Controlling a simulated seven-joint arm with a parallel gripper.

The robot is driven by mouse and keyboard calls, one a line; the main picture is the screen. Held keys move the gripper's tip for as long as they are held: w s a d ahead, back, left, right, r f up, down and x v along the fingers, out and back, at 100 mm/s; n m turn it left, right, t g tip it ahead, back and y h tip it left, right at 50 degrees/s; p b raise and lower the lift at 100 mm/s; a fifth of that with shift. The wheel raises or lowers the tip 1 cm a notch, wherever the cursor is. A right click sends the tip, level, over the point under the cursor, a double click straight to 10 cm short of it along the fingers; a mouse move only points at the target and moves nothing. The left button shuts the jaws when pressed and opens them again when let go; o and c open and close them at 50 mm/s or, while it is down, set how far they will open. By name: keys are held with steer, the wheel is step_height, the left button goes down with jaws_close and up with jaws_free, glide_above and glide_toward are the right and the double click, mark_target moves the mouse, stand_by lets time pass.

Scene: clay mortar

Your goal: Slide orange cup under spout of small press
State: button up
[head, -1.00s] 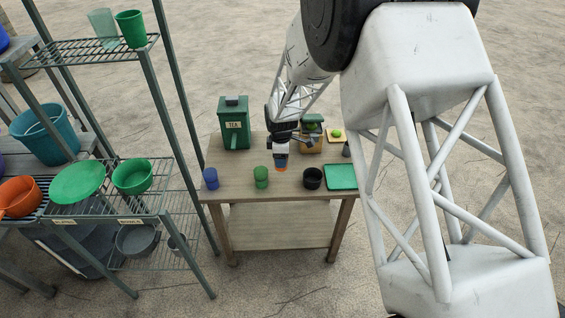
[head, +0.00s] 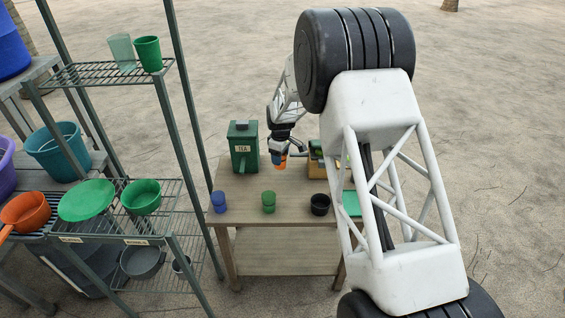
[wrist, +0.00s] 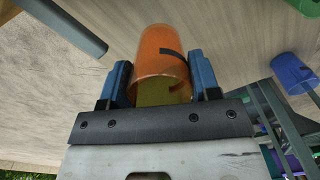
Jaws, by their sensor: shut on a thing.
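The orange cup (wrist: 160,55) is between the two blue-padded fingers of my gripper (wrist: 162,82) in the wrist view. A dark mark shows on its side. In the head view my gripper (head: 279,157) is over the table's back half, shut on the orange cup (head: 281,163). Whether the cup touches the table is unclear.
A blue cup (head: 219,202), a green cup (head: 268,202) and a black cup (head: 320,205) line the front edge. A wire shelf (head: 150,225) stands at left.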

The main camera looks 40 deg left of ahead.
steer(key=shift+w+a+m, duration=0.3)
steer(key=shift+w+a, duration=0.2)
steer(key=shift+a, duration=0.25)
steer(key=shift+w+a+r, duration=0.15)
steer(key=shift+w+a, duration=0.7)
steer(key=shift+f, duration=0.25)
steer(key=shift+f, duration=2.9)
steer(key=shift+w+d+f, duration=0.1)
steer(key=shift+w+d, duration=1.15)
steer(key=shift+f, duration=0.15)
